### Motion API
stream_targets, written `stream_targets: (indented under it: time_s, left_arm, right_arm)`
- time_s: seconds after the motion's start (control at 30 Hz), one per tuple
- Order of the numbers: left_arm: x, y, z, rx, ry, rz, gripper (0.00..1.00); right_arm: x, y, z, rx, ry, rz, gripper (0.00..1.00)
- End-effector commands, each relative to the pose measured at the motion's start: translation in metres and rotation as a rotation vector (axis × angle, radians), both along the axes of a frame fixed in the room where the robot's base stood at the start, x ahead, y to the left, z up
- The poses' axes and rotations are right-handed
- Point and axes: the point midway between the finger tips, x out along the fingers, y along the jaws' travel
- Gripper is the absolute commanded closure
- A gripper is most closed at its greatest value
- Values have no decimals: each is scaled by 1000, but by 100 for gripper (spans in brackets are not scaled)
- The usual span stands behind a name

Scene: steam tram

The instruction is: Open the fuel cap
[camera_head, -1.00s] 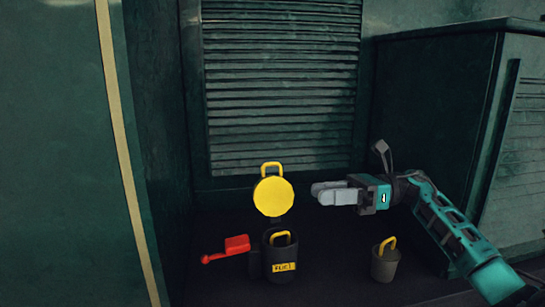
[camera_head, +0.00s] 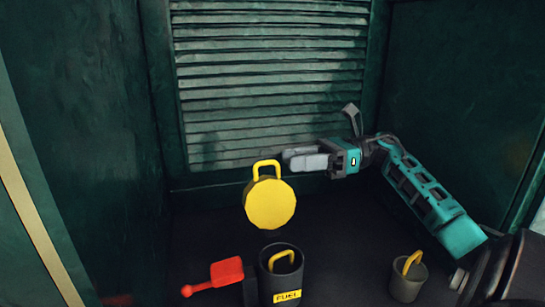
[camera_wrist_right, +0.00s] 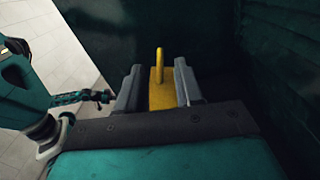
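The round yellow fuel cap (camera_head: 270,205) stands upright, raised above and behind the open black fuel canister (camera_head: 281,278), with its yellow handle on top. The canister bears a yellow FUEL label and has a yellow handle showing inside its mouth. My right gripper (camera_head: 290,158) is open, its grey fingers just right of the cap's handle. In the right wrist view the yellow cap (camera_wrist_right: 162,90) shows edge-on between the spread fingers (camera_wrist_right: 158,85); I cannot tell whether they touch it. A small teal and black arm end, probably my left gripper (camera_wrist_right: 106,97), is far off.
A red scoop-like thing (camera_head: 226,272) is left of the canister. A dark bucket (camera_head: 407,280) with a yellow handle stands to the right. A louvred green wall (camera_head: 270,80) closes the back, with green side walls. Dark floor is clear between canister and bucket.

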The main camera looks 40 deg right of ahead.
Motion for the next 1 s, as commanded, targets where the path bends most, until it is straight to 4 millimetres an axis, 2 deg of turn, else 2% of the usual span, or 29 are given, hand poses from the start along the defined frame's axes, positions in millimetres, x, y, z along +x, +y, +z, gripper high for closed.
stream_targets:
  time_s: [0.1, 0.3, 0.67, 1.0]
  left_arm:
    - [-2, 1, 7, 1, 4, 1, 100]
    - [-2, 1, 13, 2, 6, 1, 100]
    - [-2, 1, 14, 2, 5, 1, 100]
    - [0, 1, 15, 1, 0, 0, 100]
  right_arm:
    - [10, 18, 3, 0, -2, 2, 64]
    - [22, 40, 2, 0, -1, 0, 64]
    - [25, 46, 0, 1, 0, -1, 64]
    - [26, 45, 0, 1, 0, -2, 95]
